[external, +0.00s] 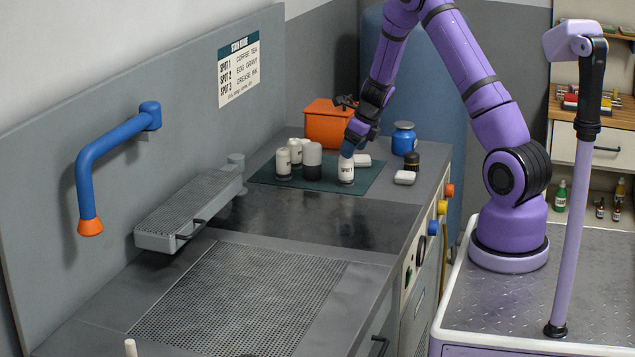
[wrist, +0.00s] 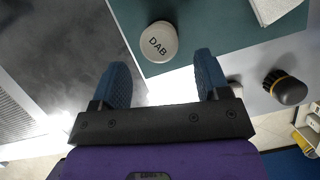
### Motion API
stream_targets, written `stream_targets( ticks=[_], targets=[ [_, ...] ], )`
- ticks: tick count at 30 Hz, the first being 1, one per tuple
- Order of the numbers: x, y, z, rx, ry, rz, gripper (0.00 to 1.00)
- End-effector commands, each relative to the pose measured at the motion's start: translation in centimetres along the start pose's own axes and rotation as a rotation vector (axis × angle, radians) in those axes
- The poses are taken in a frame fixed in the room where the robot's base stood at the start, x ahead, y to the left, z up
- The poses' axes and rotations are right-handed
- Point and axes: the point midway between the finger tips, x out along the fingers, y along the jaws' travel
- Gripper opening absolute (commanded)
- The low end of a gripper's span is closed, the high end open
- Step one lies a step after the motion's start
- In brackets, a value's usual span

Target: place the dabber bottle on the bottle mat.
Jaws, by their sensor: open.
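The dabber bottle (external: 346,172) is white with dark lettering and stands upright on the dark green bottle mat (external: 318,188), near its front right corner. In the wrist view its round top (wrist: 158,42) reads DAB, and the mat (wrist: 215,30) lies under it. My gripper (external: 348,148) is right at the bottle's top in the external view. In the wrist view the gripper's two blue fingers (wrist: 162,64) are spread apart with nothing between them. The bottle top shows just beyond the fingertips, apart from both.
Several pale bottles (external: 312,160) stand on the mat's left half. An orange bin (external: 325,124) stands behind. The dark counter (external: 310,218) in front is clear.

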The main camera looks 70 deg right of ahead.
Motion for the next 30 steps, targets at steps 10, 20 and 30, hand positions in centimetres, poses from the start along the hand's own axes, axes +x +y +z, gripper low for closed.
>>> stream_targets(
  ticks=[10,20,30],
  targets=[
    [-5.9,0.0,0.1,-0.001,-0.002,0.000,0.69],
    [-9.8,3.5,1.2,-0.187,-0.027,0.040,0.69],
    [-21.0,16.9,1.2,-1.015,-0.136,0.145,0.69]
  ],
)
